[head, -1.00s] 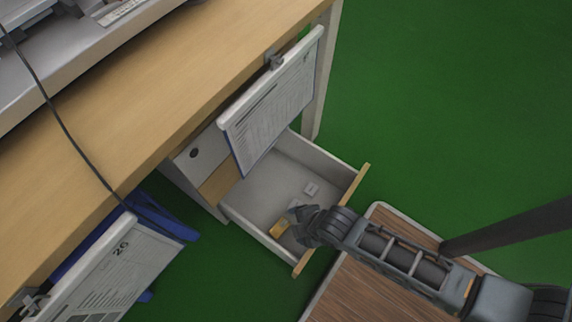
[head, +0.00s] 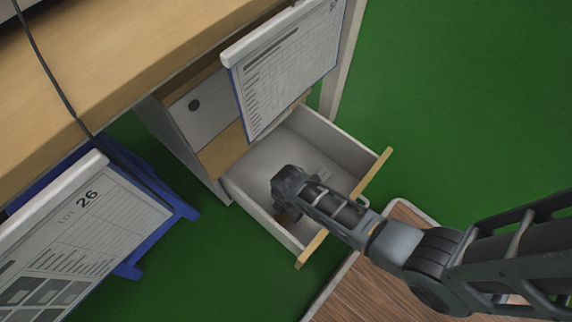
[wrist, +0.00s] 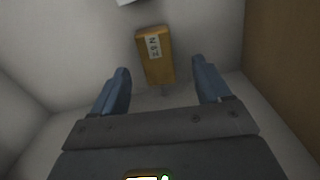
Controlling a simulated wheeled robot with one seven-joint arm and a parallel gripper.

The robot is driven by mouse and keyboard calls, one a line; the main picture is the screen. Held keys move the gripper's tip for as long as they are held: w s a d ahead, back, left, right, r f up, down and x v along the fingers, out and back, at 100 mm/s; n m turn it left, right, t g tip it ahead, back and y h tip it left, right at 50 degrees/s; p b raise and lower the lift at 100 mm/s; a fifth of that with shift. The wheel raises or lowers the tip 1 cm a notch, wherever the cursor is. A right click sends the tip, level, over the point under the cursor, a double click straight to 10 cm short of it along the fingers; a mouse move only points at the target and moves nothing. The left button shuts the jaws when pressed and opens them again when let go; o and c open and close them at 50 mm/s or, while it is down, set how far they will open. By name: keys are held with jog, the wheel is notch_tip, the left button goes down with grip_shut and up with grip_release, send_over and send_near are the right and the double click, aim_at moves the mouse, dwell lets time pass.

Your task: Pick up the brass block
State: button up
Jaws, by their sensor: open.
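The brass block (wrist: 157,60) lies on the drawer floor in the wrist view, a yellow-brown bar with a white label. My gripper (wrist: 163,78) is open, its two blue fingers apart on either side of the block's near end. In the head view my gripper (head: 284,212) is inside the open drawer (head: 258,165) and hides most of the block.
A clipboard (head: 285,75) hangs from the desk edge just above the drawer. The drawer's walls and wooden front (head: 375,172) surround my gripper. A pale object (wrist: 128,2) lies beyond the block.

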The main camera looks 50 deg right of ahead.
aim_at(286, 214)
jog(key=f+b, duration=0.1)
jog(key=f, duration=0.1)
jog(key=f+b, duration=0.1)
jog(key=f, duration=0.1)
jog(key=shift+w+d, duration=0.1)
jog(key=shift+w, duration=0.1)
grip_shut()
dwell(0.5)
